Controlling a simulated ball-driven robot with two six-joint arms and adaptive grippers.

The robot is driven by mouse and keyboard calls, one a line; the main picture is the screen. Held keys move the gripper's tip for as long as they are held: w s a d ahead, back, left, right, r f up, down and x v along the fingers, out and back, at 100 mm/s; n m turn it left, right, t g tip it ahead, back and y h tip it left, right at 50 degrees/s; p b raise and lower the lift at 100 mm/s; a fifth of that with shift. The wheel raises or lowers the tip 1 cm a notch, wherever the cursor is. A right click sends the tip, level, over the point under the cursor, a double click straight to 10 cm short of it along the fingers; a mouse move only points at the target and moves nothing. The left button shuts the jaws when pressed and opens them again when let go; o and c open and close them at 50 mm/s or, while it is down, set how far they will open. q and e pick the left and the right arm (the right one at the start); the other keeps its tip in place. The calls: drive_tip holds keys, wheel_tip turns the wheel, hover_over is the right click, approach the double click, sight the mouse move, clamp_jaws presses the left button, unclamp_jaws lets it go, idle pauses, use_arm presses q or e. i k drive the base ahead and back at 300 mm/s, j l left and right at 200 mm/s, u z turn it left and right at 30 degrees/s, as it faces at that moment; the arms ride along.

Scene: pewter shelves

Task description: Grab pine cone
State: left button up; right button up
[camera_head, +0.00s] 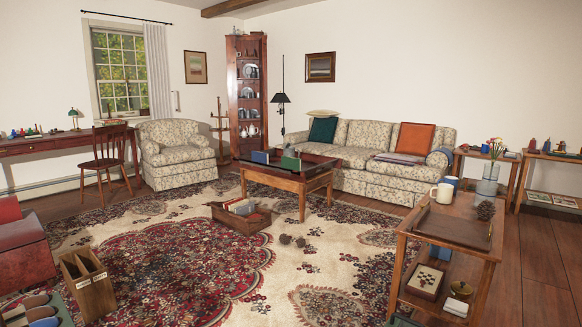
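A brown pine cone (486,210) sits on top of the wooden side table (432,227) at the right, near its right edge. Two small dark brown lumps (292,240) lie on the rug near the coffee table; they may be pine cones too, but they are too small to tell. Neither of my grippers is in view.
White mugs (443,193), a brown tray (458,226) and a flower vase (489,172) are close to the pine cone. A coffee table (288,181), a wooden crate (241,226) and a divided box (88,284) stand on the rug. The rug's middle is mostly clear.

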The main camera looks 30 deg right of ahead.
sight(283, 238)
drive_tip(key=u, duration=0.5)
drive_tip(key=j+u, duration=0.15)
drive_tip(key=u, duration=0.9)
drive_tip(key=i+u, duration=0.1)
drive_tip(key=u, duration=0.95)
drive_tip(key=i+u, duration=0.15)
drive_tip(key=u, duration=0.85)
drive_tip(key=i+u, duration=0.1)
drive_tip(key=u, duration=0.45)
drive_tip(key=i+l+z, duration=0.1)
drive_tip(key=l+z, duration=0.2)
drive_tip(key=l, duration=0.4)
drive_tip(key=k+l+z, duration=0.1)
drive_tip(key=l+z, duration=1.1)
drive_tip(key=k+l+z, duration=0.15)
drive_tip(key=l+z, duration=0.25)
drive_tip(key=l, duration=1.35)
drive_tip(key=i+l+z, duration=0.15)
drive_tip(key=l+z, duration=0.2)
drive_tip(key=l, duration=1.35)
drive_tip(key=l+z, duration=0.2)
drive_tip(key=l, duration=2.05)
drive_tip(key=i, duration=0.05)
